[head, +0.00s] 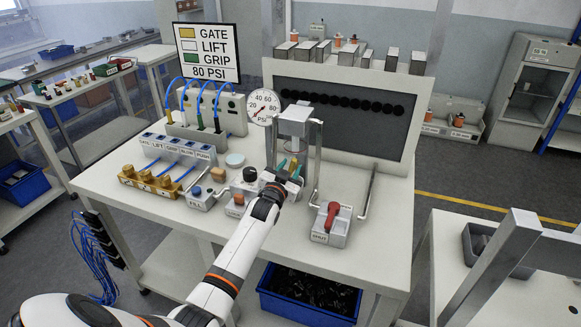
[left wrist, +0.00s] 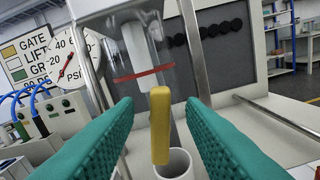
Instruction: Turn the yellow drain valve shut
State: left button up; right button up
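The yellow drain valve handle (left wrist: 160,125) stands upright in the left wrist view, below a clear cylinder (left wrist: 140,65) with a red line around it. In the head view the cylinder (head: 293,128) is in its metal frame, and the handle is mostly hidden at the gripper. My left gripper (head: 289,168) is open, its green fingers also showing in the left wrist view (left wrist: 155,130). The handle appears between the fingers, with a visible gap on each side. A white round cup (left wrist: 178,163) is below the handle. My right gripper is not in view.
A pressure gauge (head: 264,107) stands left of the cylinder, and frame posts (head: 316,165) rise beside it. A red-handled shutoff block (head: 331,224) is to the right. A block with a black knob (head: 250,174) sits left of the gripper.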

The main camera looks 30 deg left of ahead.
pick_arm(q)
jog(key=shift+w, duration=0.35)
jog(key=shift+c, duration=0.4)
grip_shut()
